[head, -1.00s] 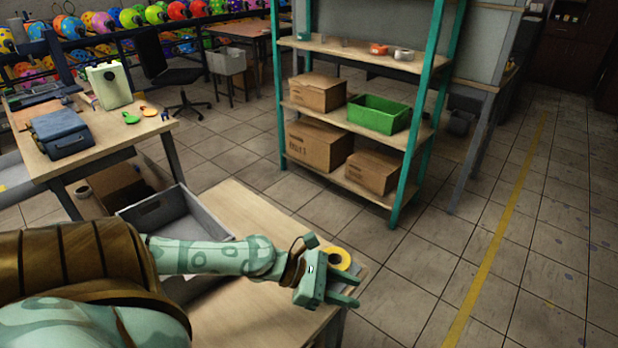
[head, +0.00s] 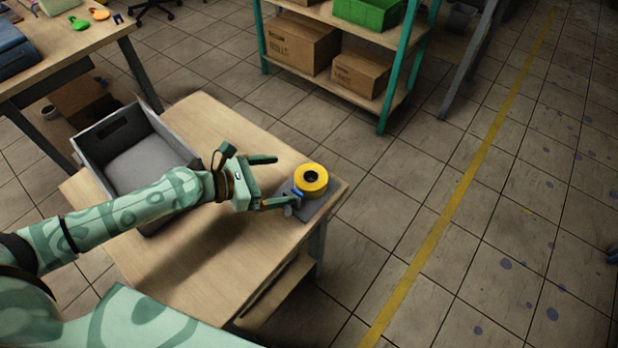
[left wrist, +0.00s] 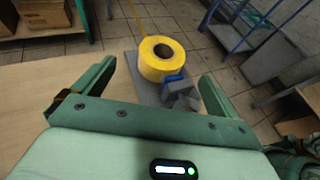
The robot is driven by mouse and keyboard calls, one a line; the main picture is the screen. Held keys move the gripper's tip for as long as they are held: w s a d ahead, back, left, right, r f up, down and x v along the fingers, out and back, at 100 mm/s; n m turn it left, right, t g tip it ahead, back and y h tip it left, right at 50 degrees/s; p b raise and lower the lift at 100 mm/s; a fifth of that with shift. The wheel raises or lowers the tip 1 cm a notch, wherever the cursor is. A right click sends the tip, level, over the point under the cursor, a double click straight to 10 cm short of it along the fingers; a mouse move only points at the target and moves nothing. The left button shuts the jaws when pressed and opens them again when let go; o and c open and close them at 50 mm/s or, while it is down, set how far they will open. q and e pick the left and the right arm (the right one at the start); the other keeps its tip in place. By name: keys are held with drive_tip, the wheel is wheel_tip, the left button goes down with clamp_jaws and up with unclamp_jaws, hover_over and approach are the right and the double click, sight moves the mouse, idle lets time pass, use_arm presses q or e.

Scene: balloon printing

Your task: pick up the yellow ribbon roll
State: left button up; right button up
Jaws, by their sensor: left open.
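The yellow ribbon roll (head: 311,180) rests on a grey plate (head: 320,203) near the far right corner of the wooden table. The roll has a dark centre hole. My left gripper (head: 270,180) is open and empty just to the left of the roll. In the left wrist view the roll (left wrist: 161,60) is ahead, between and beyond the spread fingers (left wrist: 155,90), apart from both. A small grey and blue part (left wrist: 177,88) sits on the plate on the near side of the roll. My right gripper is not seen.
A grey open bin (head: 140,160) stands on the table to the left of my gripper. The front of the tabletop (head: 215,260) is bare. A green-framed shelf (head: 395,85) with cardboard boxes (head: 300,45) stands behind, and open floor lies to the right.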

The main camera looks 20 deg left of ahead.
sight(318, 176)
use_arm(q)
drive_tip(key=x, duration=0.7)
drive_tip(key=shift+s+d, duration=0.15)
drive_tip(key=c, duration=1.1)
